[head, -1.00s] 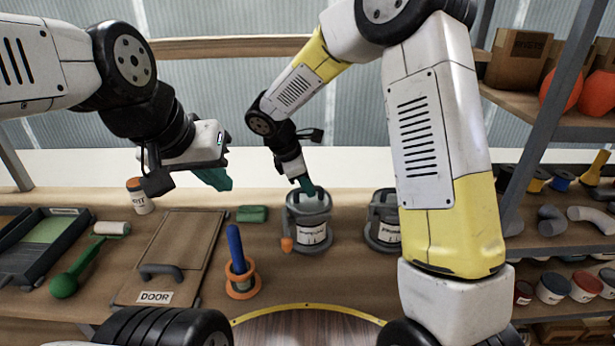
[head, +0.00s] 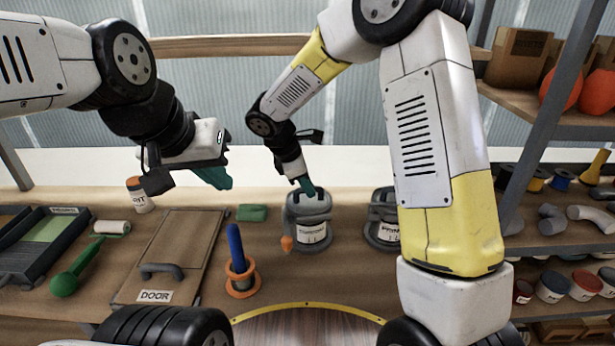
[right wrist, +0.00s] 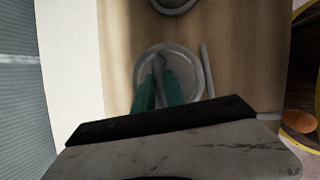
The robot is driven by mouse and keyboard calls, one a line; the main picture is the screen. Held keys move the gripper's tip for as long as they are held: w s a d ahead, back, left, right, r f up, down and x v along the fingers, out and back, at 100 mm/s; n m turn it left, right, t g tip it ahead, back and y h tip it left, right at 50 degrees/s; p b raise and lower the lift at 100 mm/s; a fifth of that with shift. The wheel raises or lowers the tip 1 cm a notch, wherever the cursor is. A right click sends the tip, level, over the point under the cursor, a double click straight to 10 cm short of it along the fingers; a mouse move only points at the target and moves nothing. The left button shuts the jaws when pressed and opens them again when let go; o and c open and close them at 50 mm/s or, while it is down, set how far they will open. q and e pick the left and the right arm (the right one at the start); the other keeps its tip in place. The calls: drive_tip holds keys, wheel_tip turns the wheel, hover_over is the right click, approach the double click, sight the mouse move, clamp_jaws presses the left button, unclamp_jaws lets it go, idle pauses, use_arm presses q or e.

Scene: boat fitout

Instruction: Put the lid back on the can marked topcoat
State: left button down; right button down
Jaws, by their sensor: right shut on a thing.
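The grey can marked topcoat (head: 313,234) stands upright on the bench. My right gripper (head: 306,186) points down over its top. In the right wrist view, the teal fingers (right wrist: 160,92) are shut on the dark raised grip of the round grey lid (right wrist: 180,55). The lid lies at the can's top; whether it is fully seated I cannot tell. My left gripper (head: 214,178) hangs in the air above the left part of the bench, away from the cans; its jaw gap is hidden.
A second grey can (head: 385,232) stands to the right, partly behind my right arm. An orange holder with a blue handle (head: 237,250), a green block (head: 252,213), a door panel (head: 175,255) and a roller tray (head: 40,240) occupy the left. Shelves stand at right.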

drive_tip(key=shift+f, duration=0.1)
drive_tip(key=c, duration=1.3)
unclamp_jaws()
drive_tip(key=shift+o, duration=0.2)
drive_tip(key=o, duration=0.4)
drive_tip(key=shift+r, duration=3.5)
